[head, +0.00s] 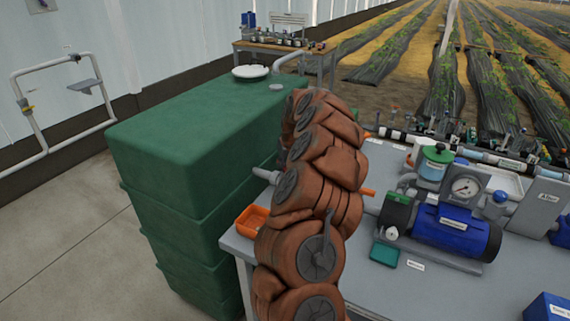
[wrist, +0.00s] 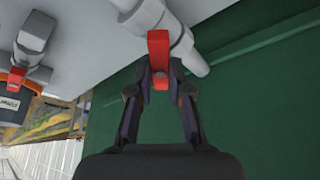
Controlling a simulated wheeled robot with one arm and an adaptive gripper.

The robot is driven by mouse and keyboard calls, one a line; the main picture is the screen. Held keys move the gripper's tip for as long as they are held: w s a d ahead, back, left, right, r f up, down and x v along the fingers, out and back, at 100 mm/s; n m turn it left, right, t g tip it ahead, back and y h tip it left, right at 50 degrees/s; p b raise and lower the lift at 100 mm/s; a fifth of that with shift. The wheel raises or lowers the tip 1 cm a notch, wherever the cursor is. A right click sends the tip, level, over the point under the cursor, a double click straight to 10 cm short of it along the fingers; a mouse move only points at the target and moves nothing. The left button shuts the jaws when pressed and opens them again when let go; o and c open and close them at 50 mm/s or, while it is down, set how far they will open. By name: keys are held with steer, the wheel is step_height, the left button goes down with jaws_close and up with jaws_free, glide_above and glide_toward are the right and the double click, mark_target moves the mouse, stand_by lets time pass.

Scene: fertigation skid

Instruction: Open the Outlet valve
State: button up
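In the wrist view a grey valve body (wrist: 150,14) sits on a light pipe, with a red lever handle (wrist: 158,42) pointing toward my gripper (wrist: 160,72). The two fingertips lie close on either side of the red handle, and its end shows between them. They look closed on it, though the contact itself is hard to see. No name label shows on this valve. In the head view my brown-covered arm hides the gripper and this valve.
A green tank (head: 190,120) stands left of the grey bench (head: 400,285). On the bench are an orange tray (head: 250,222), a blue pump (head: 450,232) and a pressure gauge (head: 465,188). A second grey fitting (wrist: 36,32) with a red part is left in the wrist view.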

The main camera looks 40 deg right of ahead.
jaws_close()
steer(key=shift+f+n, duration=0.1)
steer(key=shift+n, duration=0.2)
steer(key=n+b, duration=0.1)
steer(key=n+y+b, duration=0.1)
steer(key=n+b, duration=0.1)
steer(key=n, duration=0.1)
steer(key=shift+d+f+y+b, duration=0.15)
steer(key=shift+d+y+b, duration=0.15)
steer(key=shift+y, duration=0.1)
steer(key=shift+n+y+b, duration=0.5)
steer(key=shift+n+b, duration=0.3)
steer(key=shift+n, duration=0.6)
steer(key=shift+r+n, duration=0.3)
steer(key=o, duration=0.6)
jaws_free()
steer(key=shift+o, duration=0.2)
